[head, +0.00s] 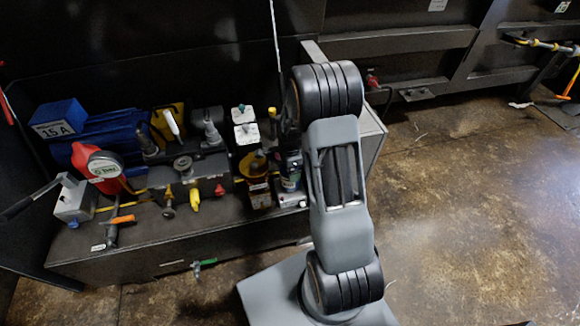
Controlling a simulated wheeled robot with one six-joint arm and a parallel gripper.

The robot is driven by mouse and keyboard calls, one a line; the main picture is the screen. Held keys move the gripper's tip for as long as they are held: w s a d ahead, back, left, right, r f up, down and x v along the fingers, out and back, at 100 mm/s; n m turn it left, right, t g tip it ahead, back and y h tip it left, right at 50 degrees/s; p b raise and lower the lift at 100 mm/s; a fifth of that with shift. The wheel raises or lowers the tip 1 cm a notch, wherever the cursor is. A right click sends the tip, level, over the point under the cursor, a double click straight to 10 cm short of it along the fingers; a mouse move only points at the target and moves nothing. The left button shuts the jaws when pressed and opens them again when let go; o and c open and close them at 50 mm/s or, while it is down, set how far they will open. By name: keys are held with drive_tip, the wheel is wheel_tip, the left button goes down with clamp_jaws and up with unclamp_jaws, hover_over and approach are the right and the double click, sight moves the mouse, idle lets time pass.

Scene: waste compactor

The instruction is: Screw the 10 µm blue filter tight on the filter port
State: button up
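Only the head view is given. My arm (340,180) rises on the right of the compactor's hydraulic unit and covers part of it. My gripper cannot be made out; it is behind the arm or out of the picture. I cannot pick out a blue filter marked 10 µm or its port with certainty. A small dark part with a pale label (291,180) shows just left of my arm, partly hidden, and I cannot tell what it is.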

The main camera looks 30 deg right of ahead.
drive_tip(key=shift+o, duration=1)
drive_tip(key=n, duration=2)
drive_tip(key=shift+n, duration=0.4)
